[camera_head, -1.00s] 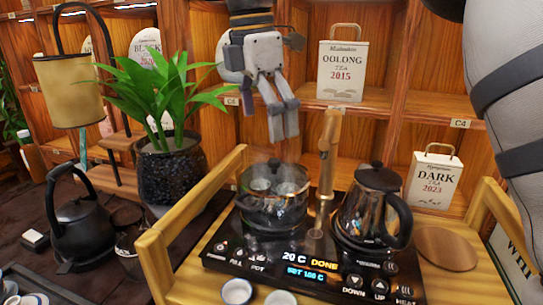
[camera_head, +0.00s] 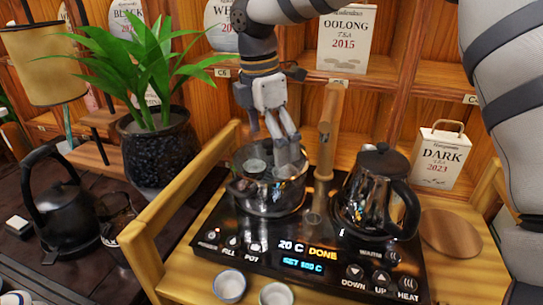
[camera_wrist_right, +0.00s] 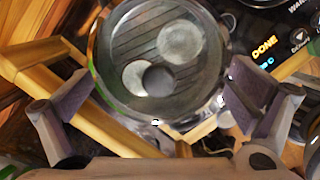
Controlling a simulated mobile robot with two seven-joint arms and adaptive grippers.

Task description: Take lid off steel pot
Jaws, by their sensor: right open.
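A dark, shiny pot (camera_head: 262,200) stands on the left part of the black heater panel. Small round cups show inside it, and in the right wrist view its round top (camera_wrist_right: 110,75) looks like clear glass with a dark round knob (camera_wrist_right: 158,80) near the middle. My right gripper (camera_head: 286,150) points down at the pot's top. In the right wrist view its open fingers are spread on either side of the pot, with nothing gripped. I cannot tell whether a fingertip touches the pot. A dark kettle (camera_head: 372,200) with its own knobbed lid stands to the right. My left gripper is not in view.
A wooden faucet post (camera_head: 328,130) stands close between pot and kettle. The heater (camera_head: 300,262) sits on a wooden tray with raised side rails (camera_head: 165,215). Two small cups (camera_head: 229,286) stand in front. A potted plant (camera_head: 160,145) is at left; tea packages line the shelves behind.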

